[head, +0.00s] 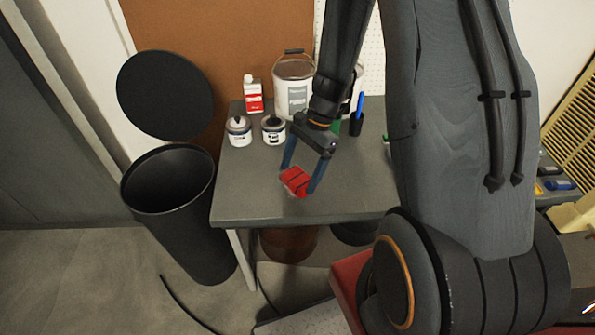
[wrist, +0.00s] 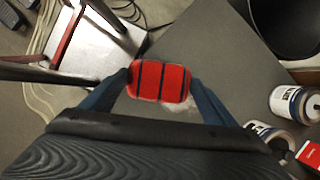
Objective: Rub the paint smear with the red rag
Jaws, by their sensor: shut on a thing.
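My gripper (head: 298,180) is shut on the red rag (head: 295,181), a small red pad with dark stripes, above or on the front part of the grey table (head: 242,200). In the wrist view my gripper (wrist: 160,82) has a blue finger at each end of the rag (wrist: 172,84). A pale, whitish smear (wrist: 181,106) shows on the tabletop beside the rag's lower edge in the wrist view. The rag hides part of that area. I cannot tell whether the rag touches the surface.
Two small paint cans (head: 239,132) (head: 273,131), a red and white bottle (head: 253,95) and a large pail (head: 292,88) stand at the table's back. A dark cup (head: 356,124) holds a blue item. A black bin (head: 172,205) stands left. The table's front left is clear.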

